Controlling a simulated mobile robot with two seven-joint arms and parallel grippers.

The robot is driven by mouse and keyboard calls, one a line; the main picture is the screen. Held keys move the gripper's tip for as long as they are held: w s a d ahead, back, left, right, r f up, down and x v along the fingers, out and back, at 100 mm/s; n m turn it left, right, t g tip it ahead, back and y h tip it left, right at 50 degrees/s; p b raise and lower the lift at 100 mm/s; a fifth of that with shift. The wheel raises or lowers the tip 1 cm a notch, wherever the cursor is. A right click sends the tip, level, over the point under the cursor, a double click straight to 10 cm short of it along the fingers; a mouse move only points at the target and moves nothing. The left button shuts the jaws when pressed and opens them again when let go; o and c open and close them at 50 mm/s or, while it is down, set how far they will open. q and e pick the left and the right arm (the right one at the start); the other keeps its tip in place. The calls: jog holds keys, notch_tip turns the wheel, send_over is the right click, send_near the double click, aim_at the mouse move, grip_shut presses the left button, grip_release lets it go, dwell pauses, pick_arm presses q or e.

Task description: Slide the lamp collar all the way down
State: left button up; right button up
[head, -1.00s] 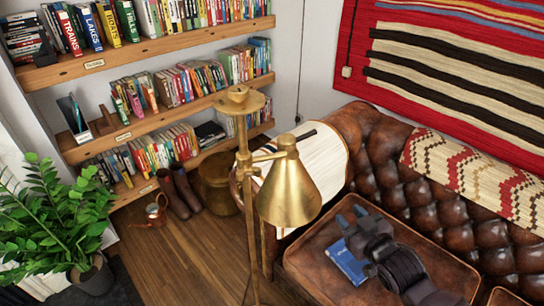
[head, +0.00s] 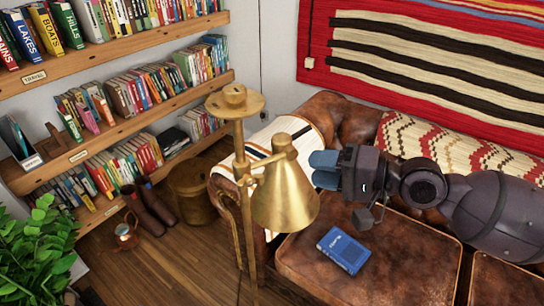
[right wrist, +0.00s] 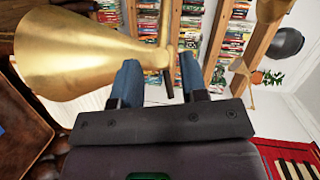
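The brass floor lamp has an upright pole (head: 239,140) with a round disc on top. Its cone shade (head: 284,195) hangs at the right of the pole on a short side arm. The lamp collar (head: 242,166) seems to sit on the pole where that arm joins, high up below the disc; its edges are hard to make out. My right gripper (head: 324,168) is just right of the shade. In the right wrist view its blue fingers (right wrist: 159,64) are apart, with the shade (right wrist: 80,55) close at the left and a thin dark rod showing between the fingertips. Contact cannot be told. My left gripper is not in view.
A leather sofa (head: 385,270) with a blue book (head: 343,250) on its seat lies below my right arm. Bookshelves (head: 120,120) fill the left wall, with a plant (head: 38,250) at lower left.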

aim_at(272, 162)
jog(key=w+a+m+p, duration=0.1)
jog(key=a, duration=0.1)
jog(key=w+a+m, duration=0.1)
jog(key=a, duration=0.2)
jog(key=w+a+f+m+p, duration=0.1)
jog(key=a, duration=0.2)
jog(key=shift+w+a+p, duration=0.15)
jog(key=shift+p, duration=0.2)
jog(key=shift+x, duration=0.8)
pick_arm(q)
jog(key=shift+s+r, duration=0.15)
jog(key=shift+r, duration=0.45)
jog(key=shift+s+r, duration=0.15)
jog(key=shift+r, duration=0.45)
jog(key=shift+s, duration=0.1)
pick_arm(e)
jog(key=shift+c, duration=0.3)
grip_shut()
